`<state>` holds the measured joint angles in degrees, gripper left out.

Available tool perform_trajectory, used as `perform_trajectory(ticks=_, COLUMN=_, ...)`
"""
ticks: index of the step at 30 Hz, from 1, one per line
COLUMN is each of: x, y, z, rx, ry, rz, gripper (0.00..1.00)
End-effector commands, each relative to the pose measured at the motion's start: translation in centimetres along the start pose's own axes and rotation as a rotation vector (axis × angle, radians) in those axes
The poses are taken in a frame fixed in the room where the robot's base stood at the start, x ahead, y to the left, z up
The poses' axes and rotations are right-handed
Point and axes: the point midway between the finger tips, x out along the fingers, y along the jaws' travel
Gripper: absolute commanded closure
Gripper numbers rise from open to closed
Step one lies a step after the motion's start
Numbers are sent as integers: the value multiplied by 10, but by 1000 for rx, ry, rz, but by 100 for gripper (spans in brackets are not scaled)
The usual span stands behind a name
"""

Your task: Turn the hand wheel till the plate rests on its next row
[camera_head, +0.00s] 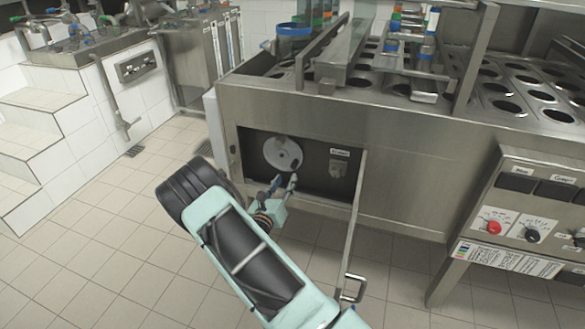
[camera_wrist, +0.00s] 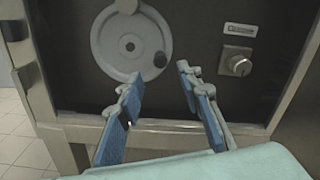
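The hand wheel (camera_head: 283,153) is a pale grey disc in a dark recess in the front of the steel machine. In the wrist view the hand wheel (camera_wrist: 118,48) has a round knob at its top and a dark round spot at its lower right. The plate (camera_head: 506,106) appears to be the steel top with rows of round holes; which row it rests on I cannot tell. My gripper (camera_head: 284,183) is just below and in front of the wheel. In the wrist view my gripper (camera_wrist: 159,78) has its blue-padded fingers apart, with nothing between them.
A lock or switch (camera_wrist: 236,62) with a label sits right of the wheel. An open door (camera_head: 354,220) with a handle stands at the recess's right side. A control panel (camera_head: 518,223) with red and black knobs is farther right. Tiled floor (camera_head: 105,225) is clear at left.

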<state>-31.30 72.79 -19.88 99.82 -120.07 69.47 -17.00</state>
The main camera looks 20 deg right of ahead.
Motion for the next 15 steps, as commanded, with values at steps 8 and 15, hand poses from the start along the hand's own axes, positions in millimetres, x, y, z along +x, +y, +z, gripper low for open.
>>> perform_trajectory(ticks=8, x=54, y=-1, z=-2, rx=4, ry=-2, rz=-3, gripper=67)
perform_trajectory(ticks=15, x=77, y=0, z=-1, rx=4, ry=-1, rz=-1, gripper=67)
